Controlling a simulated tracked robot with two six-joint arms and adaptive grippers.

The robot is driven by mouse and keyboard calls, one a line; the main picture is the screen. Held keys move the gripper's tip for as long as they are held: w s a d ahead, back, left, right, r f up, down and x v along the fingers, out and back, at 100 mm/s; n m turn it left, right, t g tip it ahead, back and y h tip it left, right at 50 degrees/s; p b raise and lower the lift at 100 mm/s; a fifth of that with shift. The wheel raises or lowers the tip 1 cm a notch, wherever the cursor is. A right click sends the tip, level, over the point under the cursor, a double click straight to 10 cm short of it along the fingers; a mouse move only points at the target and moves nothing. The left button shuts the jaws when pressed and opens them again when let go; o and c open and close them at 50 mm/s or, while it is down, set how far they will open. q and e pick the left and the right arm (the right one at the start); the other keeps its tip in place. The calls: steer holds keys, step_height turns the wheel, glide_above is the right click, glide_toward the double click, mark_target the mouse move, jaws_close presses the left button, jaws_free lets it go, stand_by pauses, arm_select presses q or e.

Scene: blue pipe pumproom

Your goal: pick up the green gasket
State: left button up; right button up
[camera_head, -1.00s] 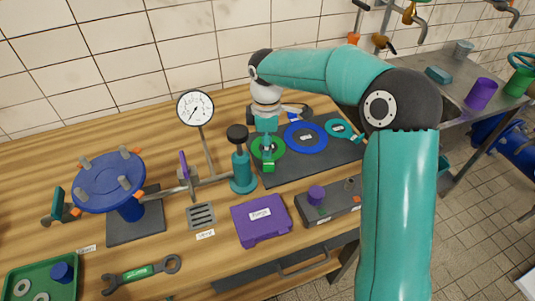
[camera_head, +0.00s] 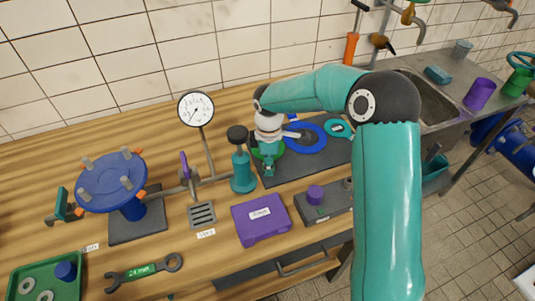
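The green gasket (camera_head: 282,152) lies on the dark mat (camera_head: 308,163) behind the purple case. My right gripper (camera_head: 268,168) points down over it and covers most of it, so only bits of its green rim show. I cannot tell whether the fingers touch the gasket or whether they are open or shut. My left gripper is not in view.
A blue gasket (camera_head: 306,137) and a teal one (camera_head: 338,129) lie right of the gripper on the mat. A teal pump-like bottle (camera_head: 242,170) stands close on the left, beside a gauge (camera_head: 196,109). A purple case (camera_head: 262,219) and a grey block (camera_head: 328,207) lie in front.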

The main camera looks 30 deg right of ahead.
jaws_close()
steer(key=shift+r, duration=0.1)
step_height(320, 180, up, 20)
stand_by(0.7)
